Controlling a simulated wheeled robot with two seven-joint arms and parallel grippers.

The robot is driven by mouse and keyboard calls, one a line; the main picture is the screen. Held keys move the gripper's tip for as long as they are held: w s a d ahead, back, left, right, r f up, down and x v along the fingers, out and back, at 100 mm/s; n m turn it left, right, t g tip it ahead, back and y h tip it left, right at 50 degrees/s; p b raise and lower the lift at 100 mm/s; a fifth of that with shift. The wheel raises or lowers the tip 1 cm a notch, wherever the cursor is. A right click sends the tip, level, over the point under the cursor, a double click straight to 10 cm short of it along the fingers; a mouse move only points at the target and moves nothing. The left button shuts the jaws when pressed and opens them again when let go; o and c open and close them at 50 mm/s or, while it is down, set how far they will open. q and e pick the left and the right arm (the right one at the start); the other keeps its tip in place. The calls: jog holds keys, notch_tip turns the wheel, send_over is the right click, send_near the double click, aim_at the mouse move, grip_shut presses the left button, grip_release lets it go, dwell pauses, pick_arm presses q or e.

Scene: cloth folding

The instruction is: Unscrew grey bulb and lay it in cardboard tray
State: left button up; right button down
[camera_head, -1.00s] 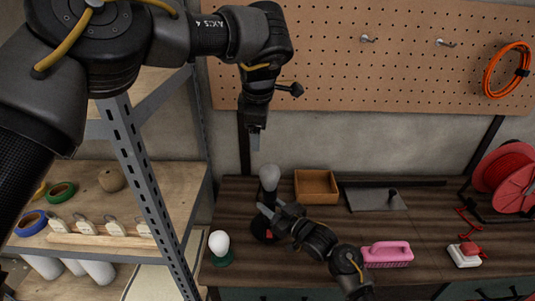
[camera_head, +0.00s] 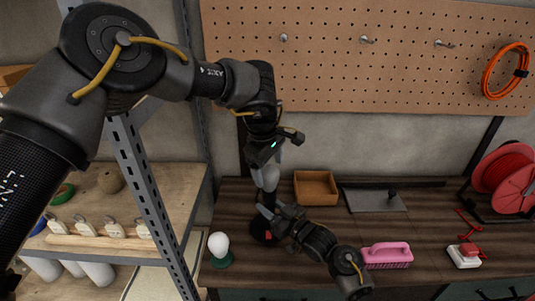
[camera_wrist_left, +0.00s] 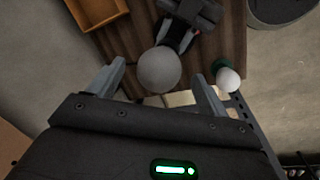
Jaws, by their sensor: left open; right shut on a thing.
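The grey bulb (camera_head: 266,180) stands upright in a black lamp (camera_head: 262,230) on the workbench. My left gripper (camera_head: 267,172) points down over it, open. In the left wrist view the round bulb (camera_wrist_left: 160,70) shows between the two spread fingers, with a gap on each side. My right gripper (camera_head: 268,212) is shut on the lamp's black stem below the bulb; its fingers partly hide the stem. The brown cardboard tray (camera_head: 316,201) sits right of the lamp and looks empty. It also shows at the top left of the left wrist view (camera_wrist_left: 124,15).
A white bulb (camera_head: 219,243) in a green base (camera_head: 222,261) stands left of the lamp. A pink brush (camera_head: 387,256), a grey plate (camera_head: 372,202) and a red-and-white item (camera_head: 466,255) lie to the right. A metal shelf post (camera_head: 150,195) stands left of the bench.

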pick_arm(q)
jog(key=shift+w+d+f, duration=0.1)
jog(key=shift+w+f, duration=0.05)
jog(key=shift+f, duration=0.7)
jog(key=shift+w+d+f, duration=0.1)
jog(key=shift+w+f, duration=0.05)
jog(key=shift+f, duration=0.75)
jog(key=shift+w+d+f, duration=0.1)
jog(key=shift+w+f, duration=0.05)
jog(key=shift+f, duration=0.7)
jog(key=shift+c, duration=0.4)
jog(key=c, duration=1.1)
jog(key=shift+o, duration=0.2)
jog(key=n, duration=0.4)
jog(key=shift+w+n+y, duration=0.1)
jog(key=shift+n+y, duration=0.3)
jog(key=n, duration=0.3)
jog(key=shift+n+y, duration=0.3)
jog(key=n, duration=0.3)
jog(key=shift+w+y, duration=0.1)
jog(key=shift+y, duration=0.2)
jog(key=n, duration=0.4)
jog(key=n+y, duration=0.1)
jog(key=shift+a+r+n, duration=0.1)
jog(key=shift+a+n, duration=0.15)
jog(key=shift+n, duration=0.15)
jog(key=o, duration=1.1)
jog(key=shift+c, duration=0.2)
